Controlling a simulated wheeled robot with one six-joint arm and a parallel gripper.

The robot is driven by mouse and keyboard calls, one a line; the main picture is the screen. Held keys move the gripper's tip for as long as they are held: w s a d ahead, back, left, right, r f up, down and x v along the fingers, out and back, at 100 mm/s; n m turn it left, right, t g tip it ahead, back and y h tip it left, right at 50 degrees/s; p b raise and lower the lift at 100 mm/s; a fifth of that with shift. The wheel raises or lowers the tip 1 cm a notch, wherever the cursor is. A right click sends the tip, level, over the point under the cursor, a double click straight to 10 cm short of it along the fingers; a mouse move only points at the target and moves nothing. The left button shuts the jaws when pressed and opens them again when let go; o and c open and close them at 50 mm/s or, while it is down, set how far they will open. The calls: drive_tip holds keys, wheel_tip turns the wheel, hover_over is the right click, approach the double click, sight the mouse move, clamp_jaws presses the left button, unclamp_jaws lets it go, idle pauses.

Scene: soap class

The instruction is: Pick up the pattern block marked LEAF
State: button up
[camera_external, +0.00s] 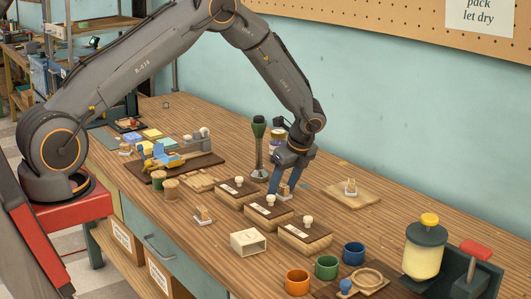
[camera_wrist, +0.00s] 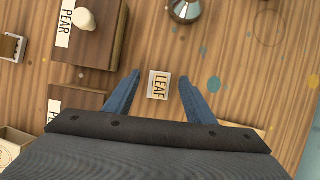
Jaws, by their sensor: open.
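My gripper (camera_wrist: 160,78) is open, with one blue finger on each side of the block and a gap on both sides. In the external view my gripper (camera_external: 284,188) points down near the table behind the row of knobbed blocks, with a small pale piece between its fingers. I cannot tell the exact height of the fingertips above the table.
A knobbed wooden block marked PEAR (camera_wrist: 98,45) stands close on the left. More knobbed blocks (camera_external: 306,238) and coloured cups (camera_external: 326,267) stand in front. The table right of LEAF is mostly clear.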

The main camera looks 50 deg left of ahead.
drive_tip(key=c, duration=1.1)
